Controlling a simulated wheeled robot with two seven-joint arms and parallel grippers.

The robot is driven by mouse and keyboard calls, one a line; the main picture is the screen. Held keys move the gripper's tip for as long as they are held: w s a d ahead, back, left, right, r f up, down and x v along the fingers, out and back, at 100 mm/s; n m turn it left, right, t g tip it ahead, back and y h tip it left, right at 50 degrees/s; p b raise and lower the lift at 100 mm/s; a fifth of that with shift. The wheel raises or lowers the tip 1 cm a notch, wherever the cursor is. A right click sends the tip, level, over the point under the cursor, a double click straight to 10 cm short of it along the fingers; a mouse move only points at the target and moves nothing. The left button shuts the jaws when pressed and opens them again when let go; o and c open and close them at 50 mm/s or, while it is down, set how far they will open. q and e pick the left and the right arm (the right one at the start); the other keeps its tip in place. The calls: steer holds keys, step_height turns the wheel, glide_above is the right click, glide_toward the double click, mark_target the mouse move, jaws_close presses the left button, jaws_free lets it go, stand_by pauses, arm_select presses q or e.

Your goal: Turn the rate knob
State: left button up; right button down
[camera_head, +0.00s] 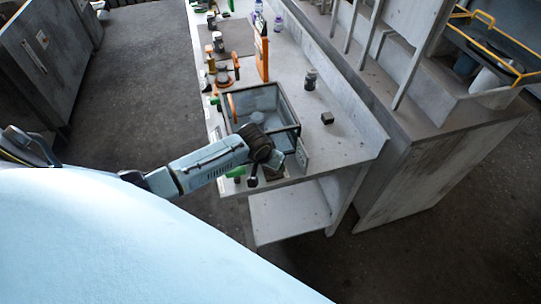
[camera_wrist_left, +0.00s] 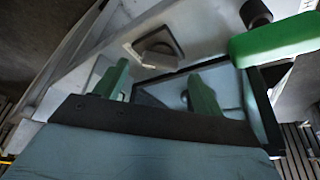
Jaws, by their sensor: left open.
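My left gripper (camera_head: 266,168) reaches in from the left over the near end of the bench. In the left wrist view its two green fingers (camera_wrist_left: 158,88) stand apart with nothing clearly held between them. The clear-walled blower housing (camera_head: 285,104) with a dark frame sits on the bench just beyond the gripper. A rounded grey part (camera_head: 258,117) shows inside it. I cannot tell for sure which part is the rate knob. A small light panel (camera_head: 302,154) stands beside the gripper, partly hidden. My right gripper is not in view.
The bench (camera_head: 345,150) is clear at its right end, apart from a small dark block (camera_head: 327,118) and a dark jar (camera_head: 310,80). An orange upright part (camera_head: 262,50) and several bottles stand farther back. A green bar (camera_wrist_left: 278,40) is close to the gripper in the wrist view.

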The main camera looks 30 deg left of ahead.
arm_select(q)
steer(key=shift+x, duration=1.25)
steer(key=c, duration=1)
